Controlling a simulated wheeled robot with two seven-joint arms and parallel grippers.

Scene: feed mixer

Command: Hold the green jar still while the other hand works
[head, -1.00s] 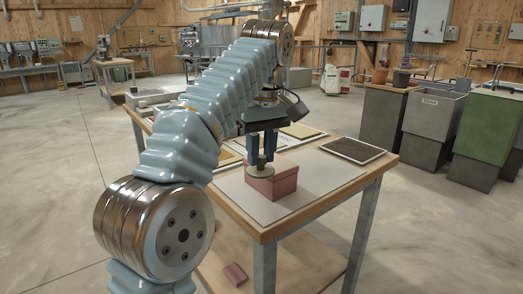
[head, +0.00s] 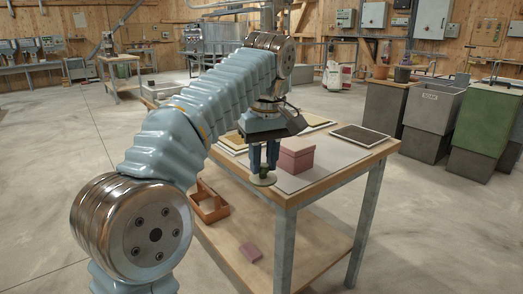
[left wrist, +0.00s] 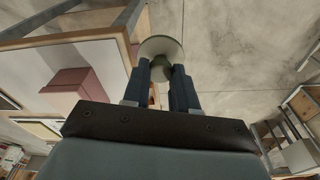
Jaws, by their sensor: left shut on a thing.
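My left gripper (head: 264,168) is shut on a pale green, round, disc-like thing (head: 263,181) with a narrower part between the fingers. In the left wrist view the disc (left wrist: 161,46) shows beyond the fingertips (left wrist: 162,78), with floor behind much of it. I cannot tell whether it is the green jar or only a lid; no other green jar is seen. In the head view it appears at the table's near left edge, left of a pink box (head: 297,159). My right gripper is not in view.
The table (head: 335,181) holds a grey mat (head: 328,153) and a dark-filled tray (head: 361,135). Its lower shelf carries an orange open tray (head: 211,207) and a small pink block (head: 250,252). Grey and green bins (head: 484,127) stand at right. Floor at left is clear.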

